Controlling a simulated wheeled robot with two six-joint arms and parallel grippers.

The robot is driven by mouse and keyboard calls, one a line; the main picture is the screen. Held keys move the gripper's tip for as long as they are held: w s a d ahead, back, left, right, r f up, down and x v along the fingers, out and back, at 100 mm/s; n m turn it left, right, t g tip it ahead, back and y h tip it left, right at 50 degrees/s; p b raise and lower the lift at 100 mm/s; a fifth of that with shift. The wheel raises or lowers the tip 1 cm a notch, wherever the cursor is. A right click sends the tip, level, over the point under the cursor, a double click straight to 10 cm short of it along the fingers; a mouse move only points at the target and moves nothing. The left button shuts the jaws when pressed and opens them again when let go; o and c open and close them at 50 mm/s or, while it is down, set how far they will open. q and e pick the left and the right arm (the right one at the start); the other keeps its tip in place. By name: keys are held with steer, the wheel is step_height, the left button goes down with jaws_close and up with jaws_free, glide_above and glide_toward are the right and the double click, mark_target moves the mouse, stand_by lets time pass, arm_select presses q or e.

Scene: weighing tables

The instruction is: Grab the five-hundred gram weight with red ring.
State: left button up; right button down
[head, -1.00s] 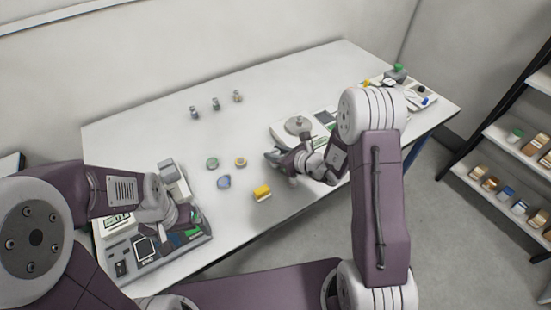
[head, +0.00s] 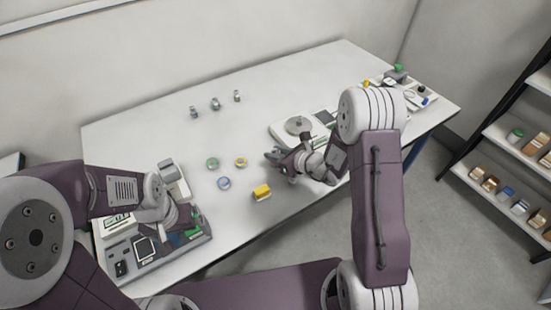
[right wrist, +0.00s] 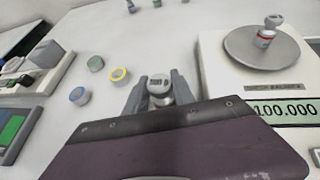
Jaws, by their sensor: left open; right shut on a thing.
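My right gripper (right wrist: 160,95) is shut on a small silver weight (right wrist: 160,86) in the right wrist view. The weight has a dark marking on its top and a reddish band lower down; the marking is too small to read surely. In the head view my right gripper (head: 279,158) is low over the table, just in front of the balance, and hides the weight. Another silver weight with a red band (right wrist: 265,38) stands on the balance pan (right wrist: 245,55). My left gripper (head: 188,222) is open over the tray at the left; its fingertips are partly hidden.
The balance (head: 277,132) reads 100.000. Three small weights (head: 216,104) stand at the back. A tray (head: 418,97) lies far right.

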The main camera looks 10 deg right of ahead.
mark_target(279, 152)
stand_by(0.5)
arm_select(q)
steer(key=shift+r, duration=0.1)
arm_select(e)
steer(key=shift+w+r, duration=0.1)
steer(key=shift+r, duration=0.5)
arm_select(q)
steer(key=shift+r+p, duration=0.25)
steer(key=shift+p, duration=0.1)
arm_select(e)
steer(key=r, duration=0.2)
steer(key=d+r, duration=0.1)
steer(key=shift+s+d+r, duration=0.1)
steer(key=shift+s+r, duration=0.1)
steer(key=shift+r, duration=0.2)
arm_select(q)
steer(key=shift+r+p, duration=0.75)
steer(key=shift+r, duration=0.05)
arm_select(e)
steer(key=s+d+r, duration=0.4)
steer(key=d+r, duration=0.2)
steer(key=d, duration=0.3)
steer(key=shift+d, duration=0.4)
